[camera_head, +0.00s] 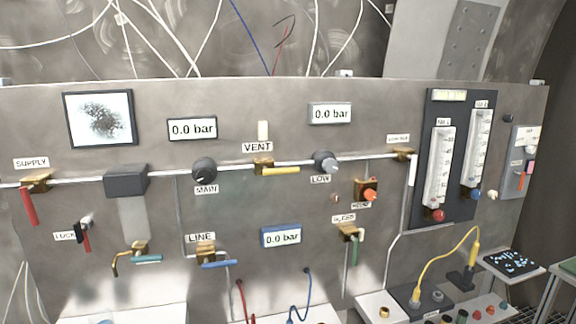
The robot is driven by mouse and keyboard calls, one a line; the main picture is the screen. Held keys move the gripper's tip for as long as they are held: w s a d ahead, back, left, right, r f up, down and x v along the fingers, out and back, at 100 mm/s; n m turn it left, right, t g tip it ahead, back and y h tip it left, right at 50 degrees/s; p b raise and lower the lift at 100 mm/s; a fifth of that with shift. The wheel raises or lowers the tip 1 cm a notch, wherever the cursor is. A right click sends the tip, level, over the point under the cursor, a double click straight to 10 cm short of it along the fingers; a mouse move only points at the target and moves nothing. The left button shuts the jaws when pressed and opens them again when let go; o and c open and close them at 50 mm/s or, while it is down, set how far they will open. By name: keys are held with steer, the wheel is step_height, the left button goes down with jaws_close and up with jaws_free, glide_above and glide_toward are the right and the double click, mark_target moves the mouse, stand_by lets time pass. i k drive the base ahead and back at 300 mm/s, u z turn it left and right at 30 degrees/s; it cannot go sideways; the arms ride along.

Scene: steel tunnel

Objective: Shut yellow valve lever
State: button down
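The yellow valve lever (281,171) sits on a brass valve body (263,165) under the VENT label (257,147), near the middle of the steel panel. The lever points to the right, nearly horizontal, just below the white pipe and roughly in line with it. My gripper does not show in this view.
A red lever (29,206) hangs at SUPPLY, and a blue lever (219,264) lies at LINE. Flow meters (439,166) stand to the right. The panel face just below the yellow lever is clear.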

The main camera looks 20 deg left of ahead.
mark_target(265, 172)
steer(key=k, duration=1.65)
steer(key=u, duration=1.05)
steer(key=i, duration=1)
steer(key=u, duration=0.05)
